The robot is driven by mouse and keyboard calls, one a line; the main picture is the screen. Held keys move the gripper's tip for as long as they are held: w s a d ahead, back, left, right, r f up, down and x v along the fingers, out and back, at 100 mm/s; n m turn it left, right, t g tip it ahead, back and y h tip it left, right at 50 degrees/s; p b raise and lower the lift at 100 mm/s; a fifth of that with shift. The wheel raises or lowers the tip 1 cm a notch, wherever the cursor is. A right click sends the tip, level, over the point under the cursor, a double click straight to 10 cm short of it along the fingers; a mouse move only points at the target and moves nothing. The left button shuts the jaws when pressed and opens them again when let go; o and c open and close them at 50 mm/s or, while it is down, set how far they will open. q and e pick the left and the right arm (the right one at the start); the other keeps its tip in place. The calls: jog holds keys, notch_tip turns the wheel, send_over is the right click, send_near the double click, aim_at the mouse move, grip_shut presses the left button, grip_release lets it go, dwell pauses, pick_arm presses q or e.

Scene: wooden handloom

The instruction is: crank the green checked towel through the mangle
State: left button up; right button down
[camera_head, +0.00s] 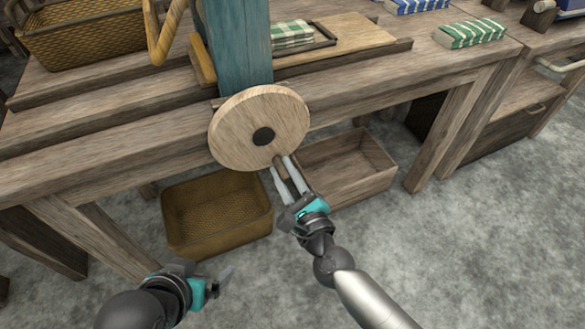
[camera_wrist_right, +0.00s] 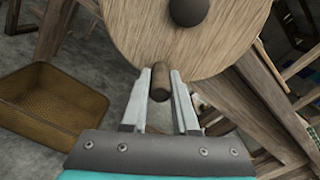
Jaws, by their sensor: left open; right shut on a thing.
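The mangle's round wooden wheel (camera_head: 240,125) with a dark hub is at the middle of the head view, in front of the blue post (camera_head: 238,45). Its short wooden handle (camera_wrist_right: 159,82) sticks out low on the wheel in the right wrist view. My right gripper (camera_head: 282,165) is shut on this handle, one finger on each side. The green checked towel (camera_head: 292,35) lies flat behind the post, by a dark tray-like frame. My left gripper (camera_head: 222,280) is open and empty, low at the left, away from the wheel. The mangle's rollers are hidden.
A wicker basket (camera_head: 215,215) and a wooden crate (camera_head: 355,165) stand below the bench (camera_head: 110,130). Another wicker basket (camera_head: 85,35) is on the bench at the back left. Green striped cloth (camera_head: 470,33) and blue checked cloth (camera_head: 415,4) lie at the right.

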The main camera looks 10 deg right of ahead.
aim_at(263, 165)
jog(key=shift+s+a+f, duration=0.2)
jog(key=shift+s+a, duration=0.1)
jog(key=shift+a, duration=0.45)
pick_arm(q)
jog(key=shift+w+d+f+t, duration=0.1)
jog(key=shift+w+d+t, duration=0.2)
jog(key=shift+w+d, duration=0.1)
pick_arm(e)
jog(key=shift+s+a, duration=0.25)
jog(key=shift+a, duration=0.6)
jog(key=c, duration=0.7)
grip_release()
pick_arm(q)
jog(key=s+a+g+p, duration=0.1)
jog(key=s+a+g+y+p, duration=0.1)
jog(key=a, duration=0.1)
jog(key=shift+s+f+g, duration=0.3)
jog(key=shift+s+f, duration=0.05)
jog(key=shift+s, duration=0.05)
pick_arm(e)
jog(key=v, duration=1.5)
jog(key=shift+r, duration=0.1)
